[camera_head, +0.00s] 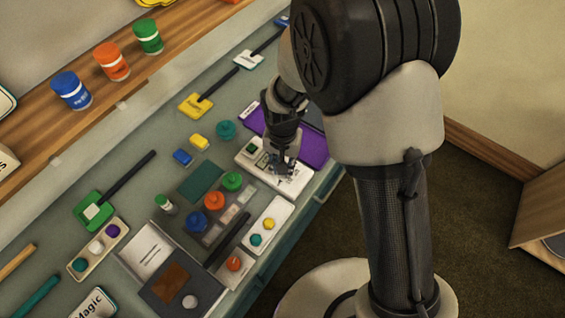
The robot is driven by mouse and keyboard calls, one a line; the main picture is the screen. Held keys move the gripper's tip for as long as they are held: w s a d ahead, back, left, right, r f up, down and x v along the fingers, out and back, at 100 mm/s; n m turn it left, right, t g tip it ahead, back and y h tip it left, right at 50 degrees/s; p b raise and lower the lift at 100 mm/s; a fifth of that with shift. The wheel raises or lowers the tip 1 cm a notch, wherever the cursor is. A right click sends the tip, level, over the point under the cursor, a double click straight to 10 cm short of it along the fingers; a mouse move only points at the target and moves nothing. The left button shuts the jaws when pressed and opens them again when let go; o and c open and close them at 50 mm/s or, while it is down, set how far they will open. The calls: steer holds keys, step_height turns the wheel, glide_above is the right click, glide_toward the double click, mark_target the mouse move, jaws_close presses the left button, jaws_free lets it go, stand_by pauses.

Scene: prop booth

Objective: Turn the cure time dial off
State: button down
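My gripper (284,164) points down over a white panel (292,187) near the front edge of the bench. No label reading cure time is legible. A dial under the gripper, if there is one, is hidden by it.
A purple tray (315,148) lies right behind the white panel. To the left are green (232,180) and orange (214,200) round pieces, a white plate (272,222) with coloured knobs, and a small panel with an orange knob (233,264). Jars (112,61) stand on the shelf.

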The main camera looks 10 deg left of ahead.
steer(key=c, duration=1.3)
jaws_free()
steer(key=shift+r, duration=6)
